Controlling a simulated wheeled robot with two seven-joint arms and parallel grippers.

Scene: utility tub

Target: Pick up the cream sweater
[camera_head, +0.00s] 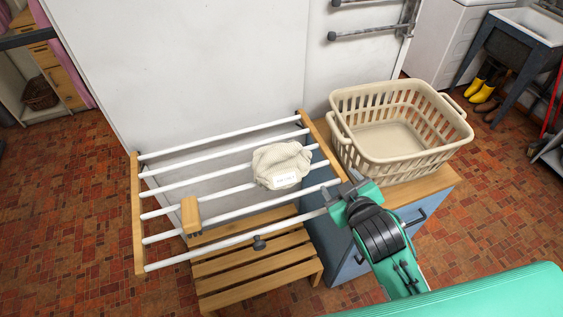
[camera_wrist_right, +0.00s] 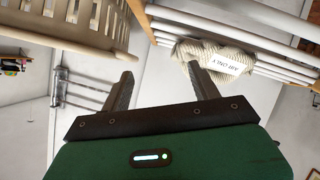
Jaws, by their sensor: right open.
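The cream sweater (camera_head: 281,163) lies bunched over the white rods of the drying rack (camera_head: 137,226), right of its middle, with a white label facing the front. It also shows in the right wrist view (camera_wrist_right: 209,55), with lettering on its label, beyond the fingertips. My right gripper (camera_head: 340,190) is at the right wooden rail of the rack, to the right of and nearer than the sweater. In the right wrist view its two fingers (camera_wrist_right: 160,80) are apart with nothing between them. My left gripper is not in view.
A beige laundry basket (camera_head: 400,157), which looks empty, stands on a wooden-topped blue cabinet (camera_head: 345,262) right of the rack. A slatted wooden bench (camera_head: 258,262) is under the rack. A white wall is behind the rack. Brick-red floor is open at the left.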

